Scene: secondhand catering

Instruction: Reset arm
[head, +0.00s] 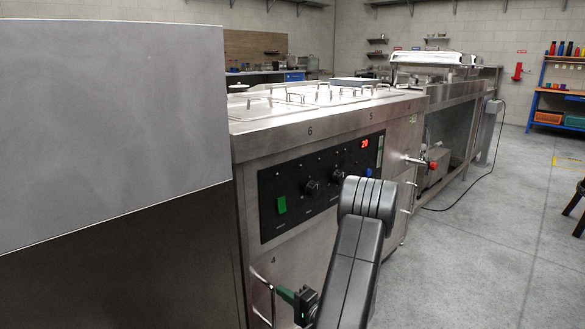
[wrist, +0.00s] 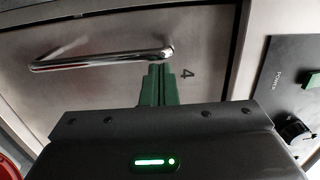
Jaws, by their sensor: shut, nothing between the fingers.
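My gripper (head: 287,294) has green fingers and shows low in the head view, left of my dark grey arm. It is in front of the steel cabinet front, close to a vertical bar handle (head: 263,297). In the wrist view my gripper (wrist: 158,70) is shut, with its green fingers together and nothing between them. The fingertips overlap the picture of the chrome handle (wrist: 105,60) near its right end, beside the number 4. I cannot tell whether they touch it.
A black control panel (head: 322,187) with knobs, a green switch and a red display is on the steel unit's front. Lidded wells (head: 270,108) are on its top. A large steel box (head: 110,120) fills the left. Grey floor (head: 480,250) is open at right; a stool edge (head: 578,208) shows.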

